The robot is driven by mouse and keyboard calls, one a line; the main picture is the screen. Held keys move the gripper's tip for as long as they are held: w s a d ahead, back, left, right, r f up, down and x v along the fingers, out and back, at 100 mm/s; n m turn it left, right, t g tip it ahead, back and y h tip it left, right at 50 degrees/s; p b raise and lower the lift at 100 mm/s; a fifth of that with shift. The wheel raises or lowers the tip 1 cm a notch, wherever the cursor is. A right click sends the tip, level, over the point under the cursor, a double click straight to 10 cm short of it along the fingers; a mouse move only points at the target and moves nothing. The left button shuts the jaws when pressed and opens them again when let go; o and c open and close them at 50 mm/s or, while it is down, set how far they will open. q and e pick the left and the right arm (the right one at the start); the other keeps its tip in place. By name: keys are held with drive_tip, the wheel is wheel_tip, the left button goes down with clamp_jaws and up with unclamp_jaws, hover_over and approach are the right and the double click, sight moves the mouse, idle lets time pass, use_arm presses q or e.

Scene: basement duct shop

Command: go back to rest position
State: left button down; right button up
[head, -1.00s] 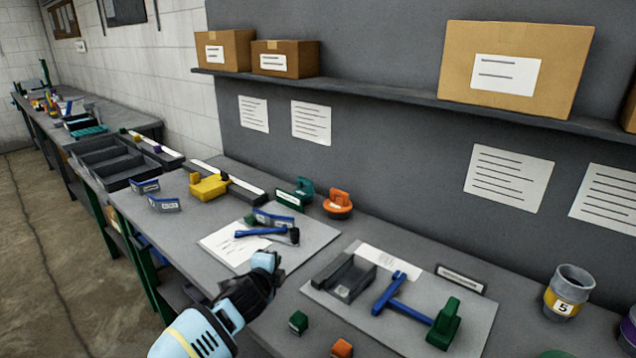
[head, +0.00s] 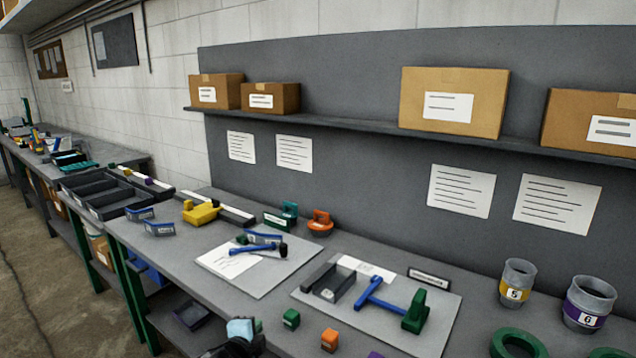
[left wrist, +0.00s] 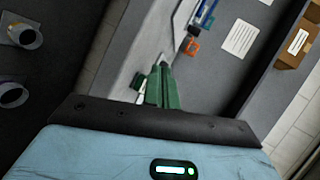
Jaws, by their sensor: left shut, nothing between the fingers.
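My left gripper (head: 240,340) shows at the bottom edge of the head view, in front of the workbench (head: 190,277). Only part of its light blue and black body is in the picture, and the rest is cut off. In the left wrist view its two green fingers (left wrist: 160,85) lie together, shut with nothing between them. My right gripper is in neither view.
Near my left gripper are a green cube (head: 291,318), an orange cube (head: 330,340) and a grey board with a blue hammer-like tool (head: 370,292). Cups (head: 517,282) stand at right. A shelf (head: 350,122) with cardboard boxes runs above.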

use_arm(q)
drive_tip(key=s+d+f+n+g+h, duration=0.1)
drive_tip(key=s+f+n, duration=0.3)
drive_tip(key=s+f, duration=0.45)
drive_tip(key=s+f+n+g, duration=0.25)
drive_tip(key=s+f, duration=0.35)
drive_tip(key=s, duration=0.6)
drive_tip(key=s+a+f+n, duration=0.1)
drive_tip(key=s+a+n, duration=0.1)
drive_tip(key=s, duration=0.5)
drive_tip(key=s+a+f+n, duration=0.1)
drive_tip(key=s+n, duration=0.3)
drive_tip(key=s, duration=0.4)
drive_tip(key=s+a+f+n+y, duration=0.1)
drive_tip(key=s+a+n, duration=0.2)
drive_tip(key=s, duration=0.4)
drive_tip(key=shift+s+a+f+g, duration=0.2)
drive_tip(key=shift+s+a+g, duration=0.05)
drive_tip(key=shift+a+g, duration=0.1)
